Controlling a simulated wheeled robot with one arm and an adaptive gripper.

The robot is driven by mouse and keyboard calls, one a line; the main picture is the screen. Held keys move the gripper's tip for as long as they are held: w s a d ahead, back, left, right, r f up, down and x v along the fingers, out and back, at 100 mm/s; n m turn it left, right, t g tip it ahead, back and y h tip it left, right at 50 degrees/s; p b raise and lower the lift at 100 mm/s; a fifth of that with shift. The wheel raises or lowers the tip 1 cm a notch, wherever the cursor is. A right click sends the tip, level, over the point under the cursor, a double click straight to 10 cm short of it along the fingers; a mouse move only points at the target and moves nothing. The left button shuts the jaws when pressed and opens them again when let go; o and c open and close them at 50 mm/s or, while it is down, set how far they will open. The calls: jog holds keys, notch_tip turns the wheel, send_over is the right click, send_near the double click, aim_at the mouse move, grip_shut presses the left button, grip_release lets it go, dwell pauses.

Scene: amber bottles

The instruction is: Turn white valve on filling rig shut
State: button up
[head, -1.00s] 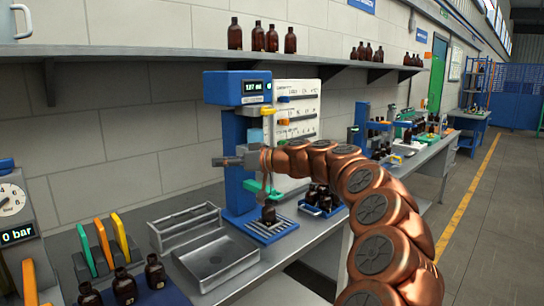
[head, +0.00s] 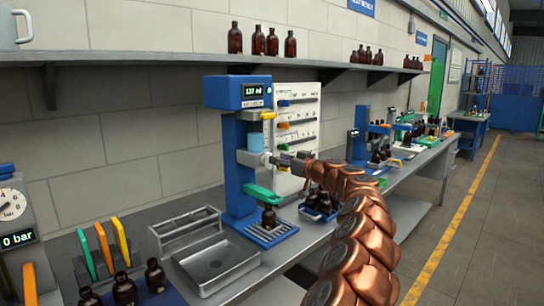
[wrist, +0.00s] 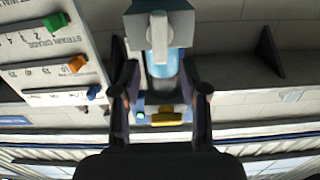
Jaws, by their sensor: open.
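The filling rig (head: 232,170) is a blue stand with a lit display on the bench. Its white valve (head: 267,159) sits on a grey block below a light-blue cylinder. In the wrist view the white valve handle (wrist: 158,36) shows upright on the grey block, between and a little beyond my fingers. My gripper (head: 284,160) is just right of the valve in the head view, its fingers toward the rig. In the wrist view my gripper (wrist: 158,65) is open and empty. I cannot tell whether a finger touches the valve.
A brown bottle (head: 268,217) stands on the rig's base under a green part (head: 262,193). A panel with coloured sliders (head: 300,105) stands behind. A grey tray (head: 215,264) is at the left, and a blue crate of bottles (head: 318,212) at the right. A shelf (head: 180,53) runs above.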

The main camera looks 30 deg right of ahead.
aim_at(267, 161)
jog(key=shift+p+x, duration=0.75)
jog(key=shift+x, duration=1.35)
jog(key=shift+c, duration=0.3)
grip_shut()
